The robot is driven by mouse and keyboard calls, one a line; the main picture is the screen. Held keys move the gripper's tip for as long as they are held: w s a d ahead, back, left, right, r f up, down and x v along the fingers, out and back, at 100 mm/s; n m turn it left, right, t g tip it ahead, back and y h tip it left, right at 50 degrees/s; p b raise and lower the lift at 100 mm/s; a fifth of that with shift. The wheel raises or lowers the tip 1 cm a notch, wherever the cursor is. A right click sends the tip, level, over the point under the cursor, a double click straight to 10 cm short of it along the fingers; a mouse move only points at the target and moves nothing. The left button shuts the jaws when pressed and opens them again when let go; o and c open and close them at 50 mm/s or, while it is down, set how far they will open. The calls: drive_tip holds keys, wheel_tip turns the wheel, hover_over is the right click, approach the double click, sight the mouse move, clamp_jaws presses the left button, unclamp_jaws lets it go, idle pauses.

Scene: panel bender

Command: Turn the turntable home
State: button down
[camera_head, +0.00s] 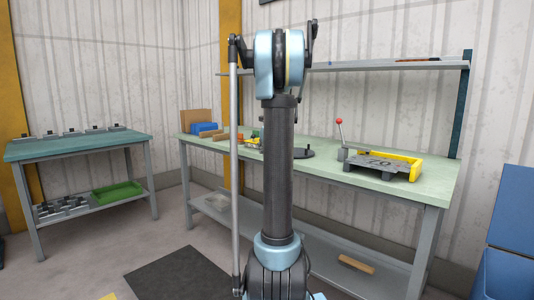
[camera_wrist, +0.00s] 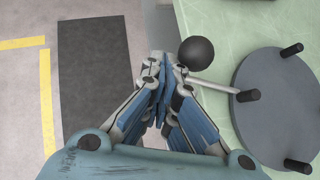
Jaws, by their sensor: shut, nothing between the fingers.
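The turntable (camera_wrist: 280,110) is a dark grey disc with several short black pegs standing on it, at the right of the wrist view. A light rod (camera_wrist: 215,86) reaches from its left side towards my gripper. A black ball knob (camera_wrist: 196,53) shows just above the rod's outer end. My gripper (camera_wrist: 161,62) is shut and empty, its fingertips just left of the knob and rod end; I cannot tell whether they touch. In the head view a small dark part of the turntable (camera_head: 303,153) shows on the green bench, mostly hidden behind my arm.
The green workbench (camera_head: 430,183) holds a grey and yellow fixture (camera_head: 385,166) and a red-knobbed lever (camera_head: 339,124) on the right. Blue bins (camera_head: 205,128) stand at its left. A second table (camera_head: 80,147) is at far left. A dark mat (camera_head: 175,273) lies on open floor.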

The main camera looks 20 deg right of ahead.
drive_tip(key=w, duration=1.1)
drive_tip(key=shift+a, duration=0.2)
drive_tip(key=s+a+r, duration=0.7)
drive_tip(key=a, duration=0.1)
drive_tip(key=shift+s, duration=0.15)
idle(0.3)
drive_tip(key=shift+a, duration=0.15)
